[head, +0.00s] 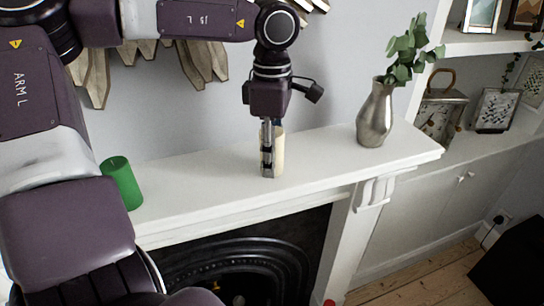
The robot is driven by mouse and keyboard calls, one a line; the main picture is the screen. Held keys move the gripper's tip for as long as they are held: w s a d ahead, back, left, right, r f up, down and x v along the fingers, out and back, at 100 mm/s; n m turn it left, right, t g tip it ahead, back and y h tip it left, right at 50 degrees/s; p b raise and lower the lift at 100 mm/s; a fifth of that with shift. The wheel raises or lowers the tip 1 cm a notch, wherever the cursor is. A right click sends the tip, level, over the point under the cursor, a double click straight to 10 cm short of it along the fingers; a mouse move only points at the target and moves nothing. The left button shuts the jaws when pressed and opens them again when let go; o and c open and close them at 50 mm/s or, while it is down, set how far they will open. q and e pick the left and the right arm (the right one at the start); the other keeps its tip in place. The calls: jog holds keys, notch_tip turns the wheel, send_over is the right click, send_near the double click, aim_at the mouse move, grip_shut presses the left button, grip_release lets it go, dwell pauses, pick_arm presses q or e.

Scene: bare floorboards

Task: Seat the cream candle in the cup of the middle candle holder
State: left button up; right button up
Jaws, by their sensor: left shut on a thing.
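My left gripper (267,160) reaches down from above over the white mantel shelf. It is shut on the cream candle (279,153), which is upright; the fingers cover its left side. The candle's lower end shows close to the shelf top, but I cannot tell whether it touches anything there. I cannot make out the middle candle holder or its cup in this view. My right gripper is not in view.
The white mantel shelf (212,184) runs above a black fireplace (285,247). A green candle (121,184) stands at its left. A silver vase (375,115) with leafy stems stands at its right. Shelves with frames and a lantern (441,112) are beyond.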

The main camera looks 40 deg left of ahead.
pick_arm(q)
notch_tip(320, 180, up, 20)
jog(key=b, duration=0.2)
jog(key=shift+f, duration=0.2)
jog(key=shift+d, duration=0.1)
